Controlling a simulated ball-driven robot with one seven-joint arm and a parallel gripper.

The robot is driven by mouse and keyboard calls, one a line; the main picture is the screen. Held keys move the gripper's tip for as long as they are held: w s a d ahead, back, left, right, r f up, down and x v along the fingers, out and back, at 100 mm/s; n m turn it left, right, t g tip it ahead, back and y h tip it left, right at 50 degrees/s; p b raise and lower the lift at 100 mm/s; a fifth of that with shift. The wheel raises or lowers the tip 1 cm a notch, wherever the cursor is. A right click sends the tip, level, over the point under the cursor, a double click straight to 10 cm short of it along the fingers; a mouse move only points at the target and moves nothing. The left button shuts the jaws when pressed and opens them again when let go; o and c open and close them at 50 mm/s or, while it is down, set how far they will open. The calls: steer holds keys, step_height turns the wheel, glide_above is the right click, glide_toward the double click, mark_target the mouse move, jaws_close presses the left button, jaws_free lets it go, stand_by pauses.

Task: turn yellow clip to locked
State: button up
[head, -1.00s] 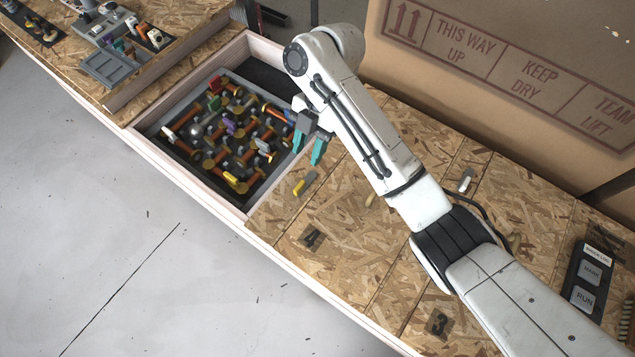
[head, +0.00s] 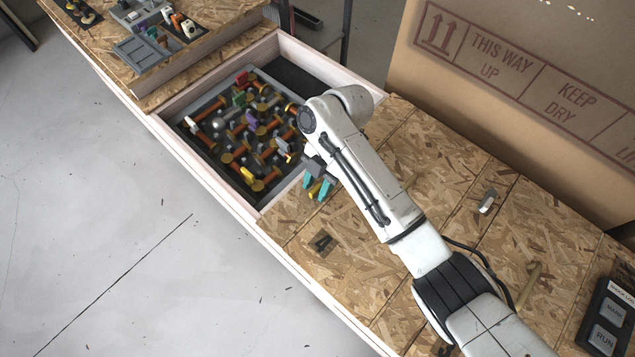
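A tray of rods and coloured clips (head: 183,128) sits in the recessed bay of the wooden bench. Another yellow piece (head: 315,188) lies on the bench right of the bay, partly hidden by my gripper (head: 317,185). My gripper points down over this piece, its two teal fingertips apart on either side of it. I cannot tell whether they touch it. My arm reaches in from the lower right.
A small dark block (head: 321,242) and a light grey piece (head: 487,201) lie on the bench. A large cardboard box (head: 540,120) stands behind. The bay has raised wooden walls (head: 205,180).

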jaws_close()
stand_by(0.3)
